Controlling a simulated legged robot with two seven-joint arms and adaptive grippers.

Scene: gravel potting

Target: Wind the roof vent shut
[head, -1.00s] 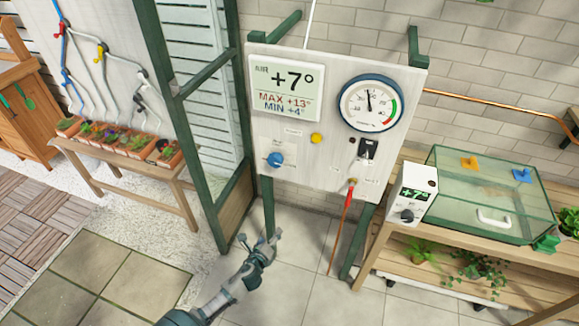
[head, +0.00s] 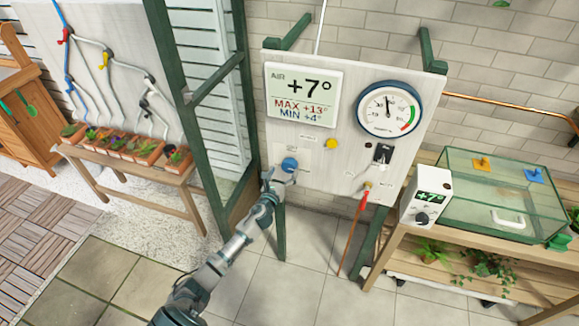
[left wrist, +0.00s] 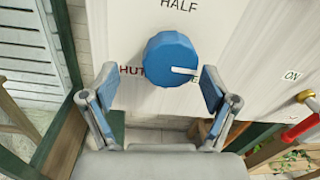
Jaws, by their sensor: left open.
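The blue knob (head: 289,165) sits low on the left of the white control panel (head: 335,150). In the left wrist view the knob (left wrist: 168,58) carries a white pointer line, turned to the right. "HALF" is printed above it and letters reading "HUT" show at its left; the label at its right is mostly hidden. My left gripper (head: 277,180) is just below and in front of the knob. In the left wrist view the left gripper (left wrist: 158,82) is open, its fingers on either side of the knob's lower part. I cannot tell whether they touch it. My right gripper is out of view.
The panel also has a yellow button (head: 331,143), a dark switch (head: 382,153), a round gauge (head: 388,108) and a red-handled part (head: 359,215). A green post (head: 190,130) stands close at left. A glass case (head: 500,190) sits on a bench at right.

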